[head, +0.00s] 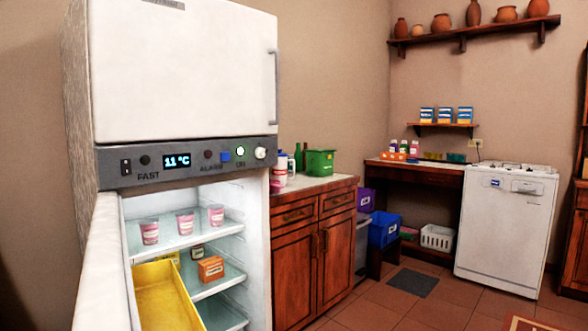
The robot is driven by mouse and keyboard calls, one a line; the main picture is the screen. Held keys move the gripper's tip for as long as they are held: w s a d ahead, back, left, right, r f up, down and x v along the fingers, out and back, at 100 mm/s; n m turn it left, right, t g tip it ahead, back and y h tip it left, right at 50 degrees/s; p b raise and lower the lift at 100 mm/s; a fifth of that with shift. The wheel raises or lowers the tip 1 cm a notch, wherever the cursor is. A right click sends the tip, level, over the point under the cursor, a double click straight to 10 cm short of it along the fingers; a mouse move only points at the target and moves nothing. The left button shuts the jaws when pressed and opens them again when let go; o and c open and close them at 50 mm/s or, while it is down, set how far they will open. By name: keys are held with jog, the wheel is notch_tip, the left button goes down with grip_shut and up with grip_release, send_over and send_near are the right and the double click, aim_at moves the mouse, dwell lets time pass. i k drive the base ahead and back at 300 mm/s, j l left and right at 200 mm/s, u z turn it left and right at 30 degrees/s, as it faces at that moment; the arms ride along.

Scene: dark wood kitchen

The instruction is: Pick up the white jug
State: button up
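I cannot make out a clear white jug. A small white container (291,168) stands among bottles at the left end of the wooden counter (325,183), just right of the fridge; it is too small to tell whether it is a jug. My gripper is not in view.
An open fridge (188,235) fills the left, with pink-and-white cups on its upper shelf, a yellow drawer (165,298) and an orange box (211,268). A green crate (320,162) is on the counter. A white dishwasher (505,230) stands right.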

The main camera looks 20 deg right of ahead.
aim_at(279, 172)
jog(key=i+l, duration=0.1)
jog(key=l, duration=1.1)
jog(key=i+l, duration=0.8)
jog(key=i+j, duration=0.15)
jog(key=i, duration=0.3)
jog(key=i+l+u, duration=0.1)
jog(key=l, duration=0.2)
jog(key=i+l+u, duration=0.1)
jog(key=l, duration=0.25)
jog(key=i+l, duration=0.25)
jog(key=i+l+u, duration=0.15)
jog(key=l, duration=0.25)
jog(key=i+l, duration=0.25)
jog(key=i, duration=0.25)
